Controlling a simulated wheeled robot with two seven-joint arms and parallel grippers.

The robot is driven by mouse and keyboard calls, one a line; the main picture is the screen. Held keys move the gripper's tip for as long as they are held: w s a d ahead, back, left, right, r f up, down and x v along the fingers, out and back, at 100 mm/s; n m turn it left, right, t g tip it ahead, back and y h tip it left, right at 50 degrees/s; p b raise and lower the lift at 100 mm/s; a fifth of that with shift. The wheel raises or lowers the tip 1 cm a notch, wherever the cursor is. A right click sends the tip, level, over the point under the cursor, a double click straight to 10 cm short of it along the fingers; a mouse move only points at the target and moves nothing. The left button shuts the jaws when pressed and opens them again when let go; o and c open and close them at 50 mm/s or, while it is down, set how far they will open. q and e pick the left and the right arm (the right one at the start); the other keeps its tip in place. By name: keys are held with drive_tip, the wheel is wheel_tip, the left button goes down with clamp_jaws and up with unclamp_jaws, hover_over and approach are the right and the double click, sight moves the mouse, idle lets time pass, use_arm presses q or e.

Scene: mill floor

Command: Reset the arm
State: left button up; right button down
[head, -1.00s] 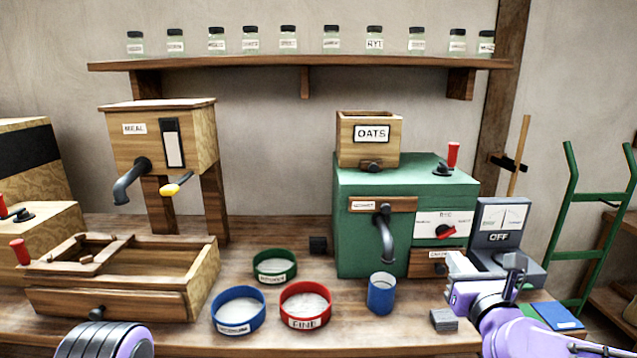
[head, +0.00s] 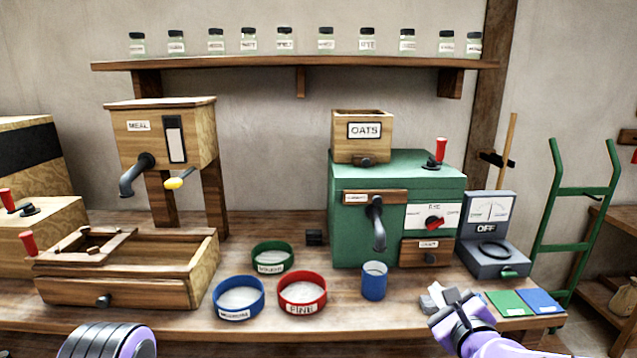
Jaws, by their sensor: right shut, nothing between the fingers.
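My right gripper (head: 447,297) is shut and empty at the front right of the bench, beside the small grey block and left of the green card. My right arm comes in from the lower right. At the lower left, a dark rounded part of my left arm shows, but its gripper fingers are not in view.
The blue cup (head: 374,281) stands left of my right gripper, before the green mill (head: 349,225). A grey scale (head: 493,262) reading OFF stands behind the gripper. Red (head: 302,305), blue (head: 238,310) and green (head: 272,265) sieves stand further left. A green card (head: 508,303) and blue card (head: 540,301) lie right.

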drive_tip(key=s+a+f+n+g, duration=0.1)
drive_tip(key=s+f+n+g, duration=0.3)
drive_tip(key=f, duration=0.7)
drive_tip(key=s+a+f+n+g, duration=0.1)
drive_tip(key=s+f+n+g, duration=0.1)
drive_tip(key=s+f+n, duration=0.6)
drive_tip(key=s+d+f+n+g+h, duration=0.2)
drive_tip(key=s+d+f+n+g, duration=0.1)
drive_tip(key=s+f, duration=0.6)
drive_tip(key=s+d+f+n+g+h, duration=0.2)
drive_tip(key=s+d+f+n, duration=0.3)
drive_tip(key=s+f, duration=0.5)
drive_tip(key=s+g, duration=0.1)
drive_tip(key=s, duration=0.1)
drive_tip(key=shift+s+d+n+g, duration=0.3)
drive_tip(key=shift+s+n+g, duration=0.1)
